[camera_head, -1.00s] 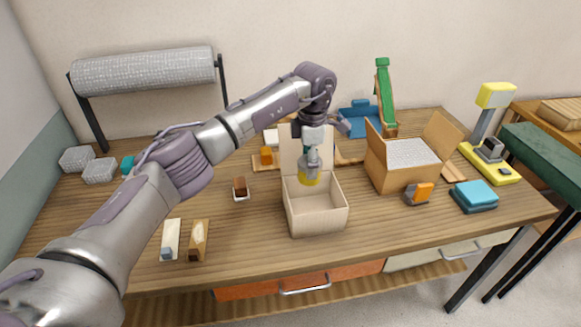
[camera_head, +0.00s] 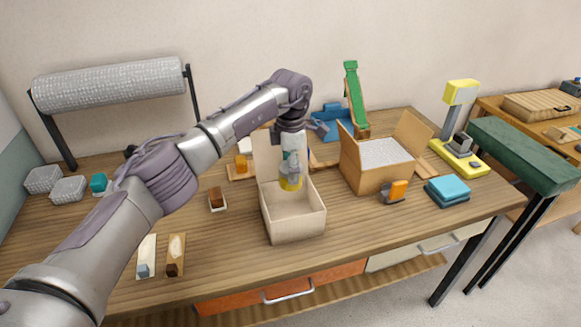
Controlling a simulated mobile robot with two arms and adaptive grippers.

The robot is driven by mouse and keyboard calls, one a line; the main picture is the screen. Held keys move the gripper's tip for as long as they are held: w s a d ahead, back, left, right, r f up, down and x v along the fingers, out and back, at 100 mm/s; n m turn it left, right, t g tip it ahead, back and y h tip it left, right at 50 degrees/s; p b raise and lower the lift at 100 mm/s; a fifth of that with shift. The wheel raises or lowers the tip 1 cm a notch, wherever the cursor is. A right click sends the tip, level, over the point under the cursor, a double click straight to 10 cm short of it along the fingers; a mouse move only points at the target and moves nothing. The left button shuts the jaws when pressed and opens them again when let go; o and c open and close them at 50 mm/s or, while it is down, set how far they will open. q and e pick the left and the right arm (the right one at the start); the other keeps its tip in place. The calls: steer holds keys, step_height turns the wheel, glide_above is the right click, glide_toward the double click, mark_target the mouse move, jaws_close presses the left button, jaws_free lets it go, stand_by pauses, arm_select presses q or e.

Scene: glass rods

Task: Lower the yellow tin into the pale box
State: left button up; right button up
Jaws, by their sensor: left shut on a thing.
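The yellow tin (camera_head: 291,185) is upright between the fingers of my left gripper (camera_head: 292,174), which is shut on it and points down. The fingers hide its upper part. The pale box (camera_head: 298,225) stands open on the table, with a raised flap (camera_head: 267,155) at its back. The tin appears over the box's opening, near the back, with bare box floor showing in front of it. I cannot tell whether its bottom is below the rim. My right gripper is not in view.
A brown carton (camera_head: 366,178) with open flaps and grey filling stands right of the pale box. A small brown block (camera_head: 216,196) sits to its left. Blue pads (camera_head: 448,188) and an orange-and-grey item (camera_head: 395,191) lie farther right. The table front is mostly clear.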

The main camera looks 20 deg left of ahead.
arm_select(q)
steer(key=shift+f, duration=0.1)
step_height(320, 180, down, 9)
steer(key=b, duration=0.5)
stand_by(1.0)
steer(key=shift+f+b, duration=1.9)
steer(key=shift+f, duration=0.45)
stand_by(1.4)
steer(key=o, duration=1.3)
steer(key=shift+r, duration=0.1)
